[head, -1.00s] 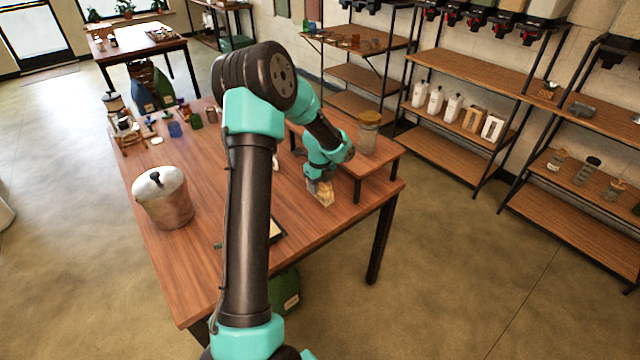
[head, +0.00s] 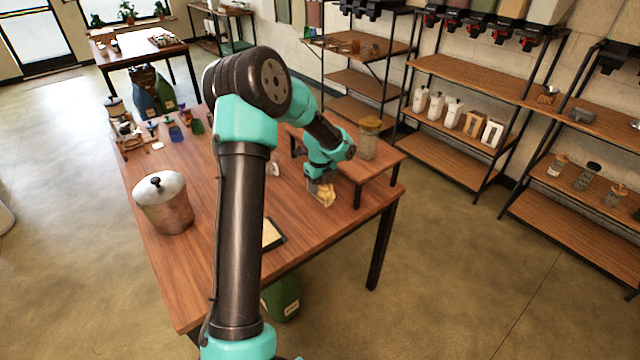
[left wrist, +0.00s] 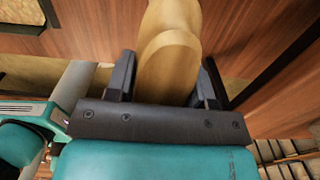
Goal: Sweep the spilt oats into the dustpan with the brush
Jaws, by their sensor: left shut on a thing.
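My left gripper (head: 318,181) is low over the right part of the wooden table (head: 200,270), beside the small raised shelf. It is shut on a pale tan, rounded thing (head: 325,196), which looks like the brush. In the left wrist view its smooth tan body (left wrist: 168,65) sits between the two dark fingers (left wrist: 165,85); its far end is out of frame. A flat, dark-edged thing with a pale face (head: 272,234), perhaps the dustpan, lies near the table's front edge, partly hidden by my arm. I cannot make out loose oats. My right gripper is not in view.
A lidded metal pot (head: 163,203) stands on the table's left. A raised wooden shelf (head: 375,165) carries a glass jar (head: 369,138). Small bottles and jars crowd the far left corner. A green container (head: 283,298) shows below the table. Front-left tabletop is clear.

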